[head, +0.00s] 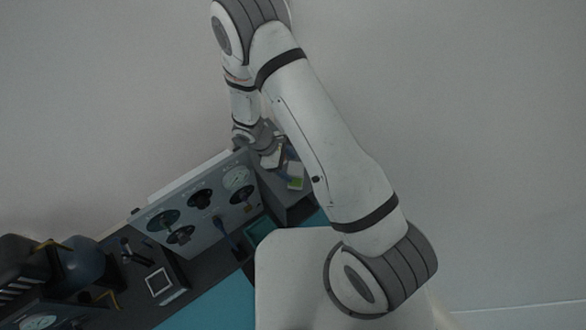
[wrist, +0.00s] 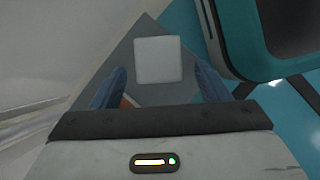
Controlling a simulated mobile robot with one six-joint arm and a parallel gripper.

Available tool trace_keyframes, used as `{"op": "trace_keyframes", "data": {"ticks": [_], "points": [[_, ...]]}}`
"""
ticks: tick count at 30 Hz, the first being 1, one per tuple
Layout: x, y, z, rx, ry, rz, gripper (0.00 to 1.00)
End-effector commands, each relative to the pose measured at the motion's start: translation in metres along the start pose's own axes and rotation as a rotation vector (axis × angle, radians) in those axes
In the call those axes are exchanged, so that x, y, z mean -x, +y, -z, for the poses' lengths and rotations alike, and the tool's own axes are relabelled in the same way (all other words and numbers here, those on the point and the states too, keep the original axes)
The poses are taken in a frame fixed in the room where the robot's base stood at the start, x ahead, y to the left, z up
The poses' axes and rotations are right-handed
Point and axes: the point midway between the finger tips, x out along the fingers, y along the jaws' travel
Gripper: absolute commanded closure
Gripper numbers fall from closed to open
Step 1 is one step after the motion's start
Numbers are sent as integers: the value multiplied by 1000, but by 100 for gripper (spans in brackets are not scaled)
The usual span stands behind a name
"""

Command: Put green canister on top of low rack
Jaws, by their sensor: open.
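In the wrist view my gripper (wrist: 160,70) is open, with its two blue fingers apart. A pale grey square-topped block (wrist: 158,60) shows between and just beyond the fingertips; I cannot tell whether they touch it. It stands on a dark grey surface (wrist: 122,55). In the head view a small white item with a green face (head: 295,176) sits near the end of my arm on a grey unit (head: 299,211); it may be the green canister. I cannot tell for certain which unit is the low rack. My arm hides part of that area.
A grey panel with dials and knobs (head: 205,205) stands left of my arm's end. Dark equipment (head: 85,262) and a square-framed device (head: 158,282) are farther left. In the wrist view a teal-edged dark case (wrist: 290,30) is close at the upper right.

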Motion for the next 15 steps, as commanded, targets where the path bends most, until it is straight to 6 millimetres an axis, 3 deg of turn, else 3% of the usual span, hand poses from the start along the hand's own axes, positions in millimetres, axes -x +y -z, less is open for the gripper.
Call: {"op": "trace_keyframes", "data": {"ticks": [1,6,15], "points": [[16,1,-1,-1,3,-4,31],[47,0,-1,0,1,-2,31],[68,0,0,2,0,-1,31]]}}
